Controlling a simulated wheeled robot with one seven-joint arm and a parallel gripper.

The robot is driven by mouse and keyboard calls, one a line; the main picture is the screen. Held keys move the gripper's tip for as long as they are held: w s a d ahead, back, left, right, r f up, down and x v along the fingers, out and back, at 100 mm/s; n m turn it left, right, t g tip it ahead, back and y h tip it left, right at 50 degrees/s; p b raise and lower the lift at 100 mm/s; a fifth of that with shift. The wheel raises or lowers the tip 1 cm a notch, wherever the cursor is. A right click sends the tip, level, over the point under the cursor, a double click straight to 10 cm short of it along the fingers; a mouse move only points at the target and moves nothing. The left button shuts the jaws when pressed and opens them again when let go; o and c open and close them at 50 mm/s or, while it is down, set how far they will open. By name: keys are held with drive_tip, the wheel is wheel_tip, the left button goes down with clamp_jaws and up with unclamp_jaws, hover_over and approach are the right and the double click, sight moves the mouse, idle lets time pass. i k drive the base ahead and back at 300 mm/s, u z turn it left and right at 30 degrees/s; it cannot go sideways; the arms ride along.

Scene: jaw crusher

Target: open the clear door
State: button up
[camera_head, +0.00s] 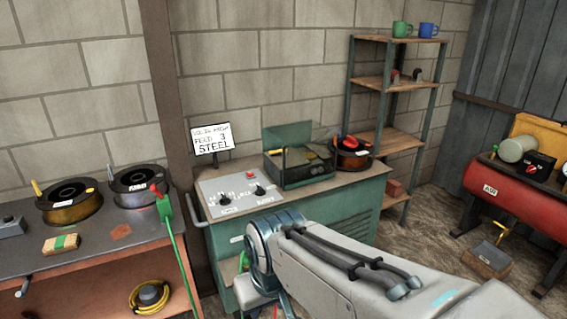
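The green crusher bench (335,210) stands at the centre, with a grey control panel (240,190) of knobs and a red button. On its top sits a dark open-topped box (299,168) with a green upright plate (287,141) behind it. The clear door is hard to make out; a see-through panel may be on this box, but I cannot tell its position. My arm reaches in from the lower right, across the bench front. My gripper (258,295) is low in front of the bench, largely hidden by my own wrist, and its fingers cannot be read.
A spool with a red item (351,154) sits right of the box. A sign (211,140) stands behind the panel. A workbench (90,245) with spools (72,203) and a green-cabled tool (164,205) is left. Shelves (385,84) and a red compressor (515,202) are right.

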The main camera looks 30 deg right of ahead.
sight(331, 175)
drive_tip(key=k, duration=0.55)
drive_tip(key=z, duration=0.65)
drive_tip(key=i, duration=0.3)
drive_tip(key=z, duration=0.95)
drive_tip(key=i, duration=1.55)
drive_tip(key=u, duration=0.95)
drive_tip(key=i, duration=0.5)
drive_tip(key=u, duration=0.6)
